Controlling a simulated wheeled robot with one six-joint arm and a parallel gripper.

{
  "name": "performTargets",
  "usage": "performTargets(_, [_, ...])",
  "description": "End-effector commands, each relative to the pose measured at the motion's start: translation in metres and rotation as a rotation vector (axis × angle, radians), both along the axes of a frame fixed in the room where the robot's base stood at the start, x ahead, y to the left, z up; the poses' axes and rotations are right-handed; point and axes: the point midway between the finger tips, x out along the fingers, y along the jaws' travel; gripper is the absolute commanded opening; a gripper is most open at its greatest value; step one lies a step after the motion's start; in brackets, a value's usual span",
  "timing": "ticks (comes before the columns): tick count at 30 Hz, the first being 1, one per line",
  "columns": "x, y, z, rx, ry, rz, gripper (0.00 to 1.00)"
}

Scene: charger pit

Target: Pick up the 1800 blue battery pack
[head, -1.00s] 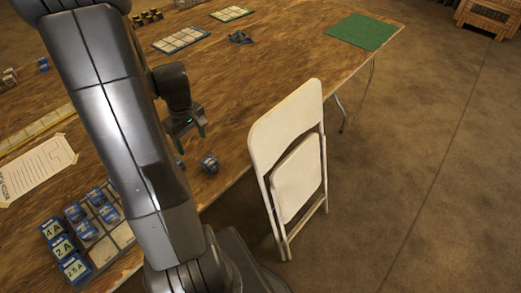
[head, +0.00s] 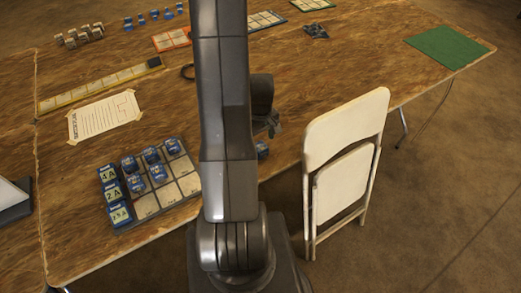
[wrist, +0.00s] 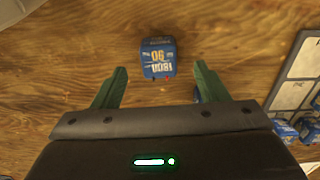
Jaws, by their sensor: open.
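A blue battery pack (wrist: 158,58) with a printed label lies on the wooden table, just ahead of and between my fingertips in the wrist view. Its number is upside down there and I cannot read it surely. A blue pack (head: 262,150) shows in the head view at the table's near edge, partly hidden by my arm. My gripper (wrist: 160,70) is open and empty above the table, its green fingers apart. In the head view my gripper (head: 272,126) is partly hidden behind my arm.
A gridded tray (head: 146,205) holds several blue packs, with labelled blocks (head: 113,193) along its left side. A white folding chair (head: 345,150) stands against the table's near edge. A paper sheet (head: 105,118) and a green mat (head: 447,47) lie on the table (head: 350,60).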

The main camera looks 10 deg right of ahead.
Motion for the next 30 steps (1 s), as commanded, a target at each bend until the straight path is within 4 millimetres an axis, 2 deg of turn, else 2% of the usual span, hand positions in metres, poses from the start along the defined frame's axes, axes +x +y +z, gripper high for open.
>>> performTargets(15, [0.004,0.000,-0.047,0.000,0.002,0.000,0.67])
performTargets(25, [0.005,0.000,-0.051,0.000,0.000,0.000,0.67])
performTargets(26, [0.005,0.000,-0.051,0.000,0.000,0.000,0.63])
performTargets(30, [0.005,0.000,-0.051,0.000,0.000,0.000,0.36])
